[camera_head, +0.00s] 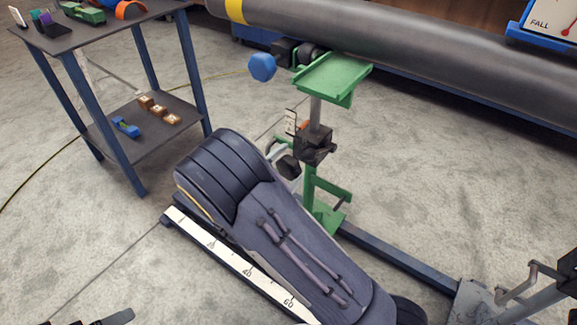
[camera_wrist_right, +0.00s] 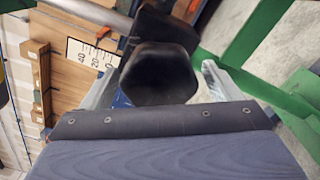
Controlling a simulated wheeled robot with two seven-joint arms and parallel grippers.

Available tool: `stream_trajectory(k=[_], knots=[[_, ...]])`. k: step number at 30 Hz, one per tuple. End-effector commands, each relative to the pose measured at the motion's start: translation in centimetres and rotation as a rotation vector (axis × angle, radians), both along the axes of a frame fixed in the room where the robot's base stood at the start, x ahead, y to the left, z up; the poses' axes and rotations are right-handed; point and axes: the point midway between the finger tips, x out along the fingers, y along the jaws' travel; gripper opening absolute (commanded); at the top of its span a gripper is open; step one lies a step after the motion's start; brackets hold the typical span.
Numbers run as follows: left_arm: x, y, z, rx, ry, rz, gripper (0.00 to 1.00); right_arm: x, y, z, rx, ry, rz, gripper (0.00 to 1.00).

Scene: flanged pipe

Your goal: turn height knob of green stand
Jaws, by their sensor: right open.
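The green stand (camera_head: 333,75) stands upright in the head view, with a flat green top plate, a grey post and a dark collar. A black knob (camera_head: 288,167) sticks out from the collar toward my arm. In the right wrist view the dark, many-sided knob (camera_wrist_right: 160,72) is seen nearly end-on. My right gripper (camera_head: 281,157) is at the knob, largely hidden behind my dark wrist. Its pale fingers (camera_wrist_right: 160,92) are open, one on each side of the knob, with visible gaps. Contact cannot be seen. My left gripper does not clearly show.
A white scale plate (camera_wrist_right: 92,55) is beside the post. A large grey pipe (camera_head: 420,55) runs behind the stand, and a blue knob (camera_head: 262,67) is near its top plate. A blue-legged table (camera_head: 150,140) stands left. A ruled rail (camera_head: 240,265) lies below my arm.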

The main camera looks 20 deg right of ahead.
Motion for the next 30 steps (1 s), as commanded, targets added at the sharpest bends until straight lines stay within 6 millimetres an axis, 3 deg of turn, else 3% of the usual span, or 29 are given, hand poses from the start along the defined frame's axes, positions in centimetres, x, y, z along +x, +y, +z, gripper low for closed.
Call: stream_trajectory(k=[13,30], knots=[[0.0,0.0,1.4,0.0,0.0,0.0,1.0,-3.4,5.8,0.1,-0.001,0.001,0.004,0.84],[0.0,0.0,1.4,0.0,0.0,0.0,1.0,-3.8,6.4,0.0,0.0,0.001,0.001,0.84]])
